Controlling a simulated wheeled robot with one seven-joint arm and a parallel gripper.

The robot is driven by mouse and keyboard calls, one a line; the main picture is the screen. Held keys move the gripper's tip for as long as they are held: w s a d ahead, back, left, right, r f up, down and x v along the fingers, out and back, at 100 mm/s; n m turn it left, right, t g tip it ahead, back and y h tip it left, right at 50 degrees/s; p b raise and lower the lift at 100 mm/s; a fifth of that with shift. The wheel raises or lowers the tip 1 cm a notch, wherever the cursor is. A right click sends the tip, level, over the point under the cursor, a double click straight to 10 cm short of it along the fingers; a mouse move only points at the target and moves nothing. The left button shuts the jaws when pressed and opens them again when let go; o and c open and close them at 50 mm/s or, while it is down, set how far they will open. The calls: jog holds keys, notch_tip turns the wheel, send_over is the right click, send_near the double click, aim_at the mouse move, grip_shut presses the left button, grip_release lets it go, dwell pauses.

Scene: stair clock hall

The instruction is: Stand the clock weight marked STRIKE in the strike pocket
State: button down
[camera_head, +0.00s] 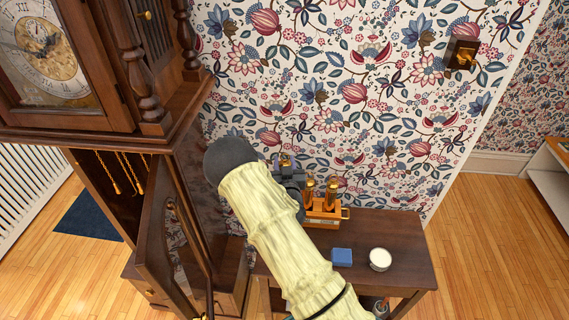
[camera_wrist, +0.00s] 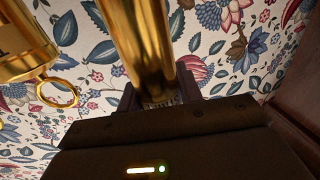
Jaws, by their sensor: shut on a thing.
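My gripper (camera_wrist: 157,90) is shut on a brass clock weight (camera_wrist: 140,40), a smooth shiny cylinder between the two fingers. I cannot see a mark on it, so I cannot tell whether it reads STRIKE. In the head view, my gripper (camera_head: 291,178) is mostly hidden behind my arm, just left of the weights in an orange-brown carrier (camera_head: 325,216). Two brass weights (camera_head: 331,190) stand upright in that carrier. Another brass weight (camera_wrist: 20,45) shows at the left of the wrist view. I cannot make out a strike pocket.
Floor at right is clear.

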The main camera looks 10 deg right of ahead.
notch_tip(320, 180, down, 7)
jog(key=b, duration=0.7)
dwell(3.6)
jog(key=c, duration=0.9)
grip_release()
jog(key=shift+o, duration=0.2)
jog(key=s+a+p, duration=0.1)
jog(key=s+a, duration=0.1)
jog(key=s, duration=1.5)
jog(key=shift+s+p, duration=0.15)
jog(key=shift+p, duration=0.15)
jog(key=shift+f, duration=0.1)
